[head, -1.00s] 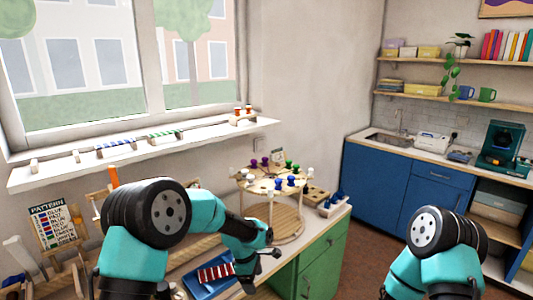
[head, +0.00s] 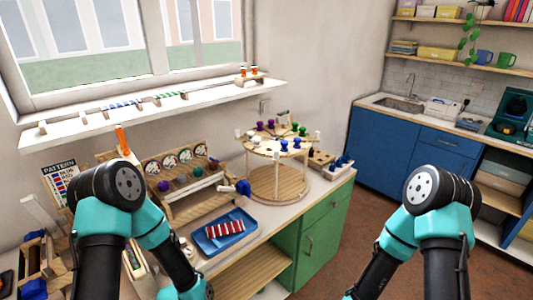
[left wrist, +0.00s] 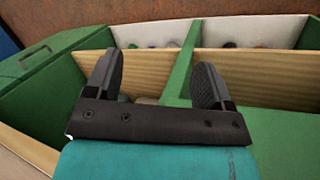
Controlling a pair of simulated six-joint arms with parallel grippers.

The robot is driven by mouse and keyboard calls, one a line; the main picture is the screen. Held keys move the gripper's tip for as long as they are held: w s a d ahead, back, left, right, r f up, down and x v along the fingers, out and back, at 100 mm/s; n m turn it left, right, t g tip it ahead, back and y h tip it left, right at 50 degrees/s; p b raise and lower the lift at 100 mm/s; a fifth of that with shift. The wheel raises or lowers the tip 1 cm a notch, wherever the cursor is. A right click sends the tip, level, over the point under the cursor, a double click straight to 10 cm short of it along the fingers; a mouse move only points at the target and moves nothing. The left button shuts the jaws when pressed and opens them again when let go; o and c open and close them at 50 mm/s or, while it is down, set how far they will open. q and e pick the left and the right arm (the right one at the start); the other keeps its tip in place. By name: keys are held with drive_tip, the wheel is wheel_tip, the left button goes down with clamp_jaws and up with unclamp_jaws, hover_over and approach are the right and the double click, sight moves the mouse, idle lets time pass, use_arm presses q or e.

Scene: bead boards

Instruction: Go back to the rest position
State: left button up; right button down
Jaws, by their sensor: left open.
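My left gripper (left wrist: 159,64) is open and empty in the left wrist view, its two dark fingers spread apart. Behind and below it is a green-walled box or drawer (left wrist: 178,82) with wooden partitions and rounded items partly hidden inside. In the head view my left arm bends down to the bottom edge, so its gripper is out of that picture. My right arm also points down and its gripper is out of view.
A blue tray (head: 204,248) with a red-and-white striped piece (head: 224,229) lies on the counter. A round wooden stand (head: 277,193) with coloured pegs is behind it. A wooden rack (head: 180,212) holds round dials.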

use_arm(q)
drive_tip(key=s+a+m, duration=0.2)
drive_tip(key=s+a, duration=0.1)
drive_tip(key=s, duration=0.2)
drive_tip(key=shift+s+a+f+t, duration=0.25)
drive_tip(key=shift+s+a+t, duration=0.05)
idle(0.7)
